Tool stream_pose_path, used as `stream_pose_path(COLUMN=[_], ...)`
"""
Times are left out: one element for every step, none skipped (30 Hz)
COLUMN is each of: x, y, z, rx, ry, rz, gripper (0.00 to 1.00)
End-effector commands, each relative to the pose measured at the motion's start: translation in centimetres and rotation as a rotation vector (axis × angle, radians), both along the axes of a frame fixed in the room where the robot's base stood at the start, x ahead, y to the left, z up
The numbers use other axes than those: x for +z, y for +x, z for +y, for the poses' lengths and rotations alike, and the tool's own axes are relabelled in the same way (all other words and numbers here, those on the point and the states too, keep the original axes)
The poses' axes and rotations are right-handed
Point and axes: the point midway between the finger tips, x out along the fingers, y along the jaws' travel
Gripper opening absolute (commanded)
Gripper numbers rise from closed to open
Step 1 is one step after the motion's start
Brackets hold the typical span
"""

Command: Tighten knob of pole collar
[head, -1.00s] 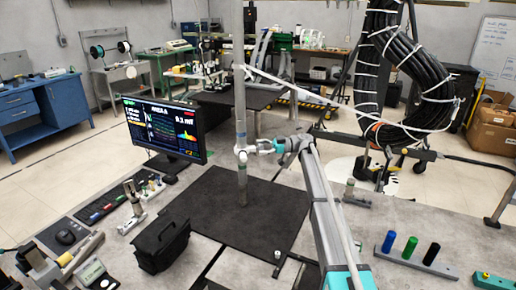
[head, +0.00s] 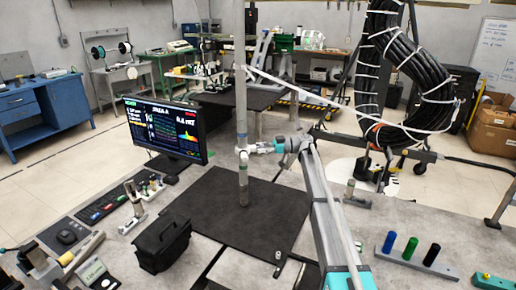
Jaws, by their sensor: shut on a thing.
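A grey vertical pole (head: 241,110) stands over a dark mat (head: 215,205) on the table. A light collar (head: 242,153) sits around the pole a little above the mat. My gripper (head: 251,149) reaches in from the right at the collar's height and is shut on what appears to be the collar's knob. The knob itself is too small and covered to make out. My arm comes from the lower right.
A monitor (head: 165,127) stands left of the pole, with a black box (head: 161,243) in front of it. A rack with coloured cylinders (head: 410,247) is at the right. A thick black cable bundle (head: 425,70) hangs behind my arm.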

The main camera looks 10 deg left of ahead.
Motion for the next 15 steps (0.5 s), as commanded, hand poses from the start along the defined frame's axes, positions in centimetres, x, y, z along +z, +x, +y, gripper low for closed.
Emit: stream_pose_path(x=[-0.03,-0.03,-0.03,-0.03,-0.03,-0.03,-0.03,-0.04,-0.04,-0.04,-0.04,-0.05,-0.05,-0.05,-0.06], y=[0.59,0.61,0.63,0.66,0.67,0.7,0.72,0.74,0.76,0.78,0.8,0.81,0.84,0.85,0.88], z=[-0.33,-0.34,-0.37,-0.38,-0.4,-0.42,-0.43,-0.44,-0.45,-0.47,-0.49,-0.49,-0.51,-0.51,-0.54], rx=[-0.012,-0.012,-0.013,-0.013,-0.013,-0.013,-0.014,-0.014,-0.014,-0.014,-0.014,-0.014,-0.015,-0.015,-0.015], ry=[-0.009,-0.014,-0.022,-0.028,-0.033,-0.042,-0.049,-0.056,-0.065,-0.072,-0.08,-0.09,-0.097,-0.104,-0.114], rz=[0.027,0.046,0.074,0.097,0.12,0.152,0.177,0.203,0.239,0.266,0.293,0.33,0.358,0.385,0.423], gripper=[0.0,0.0,0.0,0.0,0.0,0.0,0.0,0.0,0.0,0.0,0.0,0.0,0.0,0.0,0.0])
